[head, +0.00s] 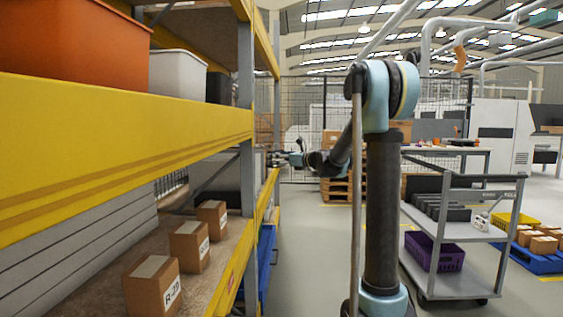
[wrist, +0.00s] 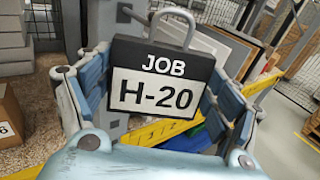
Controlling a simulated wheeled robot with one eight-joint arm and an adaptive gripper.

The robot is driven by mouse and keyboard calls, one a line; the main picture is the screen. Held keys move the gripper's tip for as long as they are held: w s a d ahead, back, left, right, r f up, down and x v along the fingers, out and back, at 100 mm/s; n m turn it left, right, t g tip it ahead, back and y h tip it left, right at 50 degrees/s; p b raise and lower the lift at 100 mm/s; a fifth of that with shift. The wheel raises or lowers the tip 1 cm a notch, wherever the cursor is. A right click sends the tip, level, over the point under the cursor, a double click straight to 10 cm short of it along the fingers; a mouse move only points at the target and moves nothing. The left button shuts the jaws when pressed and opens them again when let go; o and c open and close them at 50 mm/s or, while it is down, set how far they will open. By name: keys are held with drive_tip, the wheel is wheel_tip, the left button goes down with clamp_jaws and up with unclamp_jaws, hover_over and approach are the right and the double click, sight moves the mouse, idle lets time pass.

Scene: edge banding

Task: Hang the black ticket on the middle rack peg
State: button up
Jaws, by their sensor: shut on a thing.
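The black ticket (wrist: 162,62) fills the middle of the wrist view, with a white panel reading "H-20" under the word "JOB". A grey hook loop (wrist: 176,14) rises from its top edge. My gripper (wrist: 160,85) is shut on the ticket, with a blue-grey finger on each side of it. In the head view my gripper (head: 292,158) is at the end of my outstretched arm, beside the far part of the yellow shelving; the ticket is too small to make out there.
Yellow-beamed shelving (head: 120,130) runs along the left, with cardboard boxes (head: 190,246) on its lower shelf. A grey trolley (head: 462,262) with a purple crate (head: 434,252) stands at right. The floor between them is clear. A mesh fence (head: 300,110) stands behind.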

drive_tip(key=a, duration=0.5)
drive_tip(key=shift+w+a+f, duration=0.1)
drive_tip(key=shift+a+f, duration=0.2)
drive_tip(key=shift+f, duration=0.05)
drive_tip(key=shift+a+f, duration=0.3)
drive_tip(key=shift+a, duration=0.1)
drive_tip(key=shift+c, duration=1.3)
drive_tip(key=o, duration=1)
drive_tip(key=shift+c, duration=0.2)
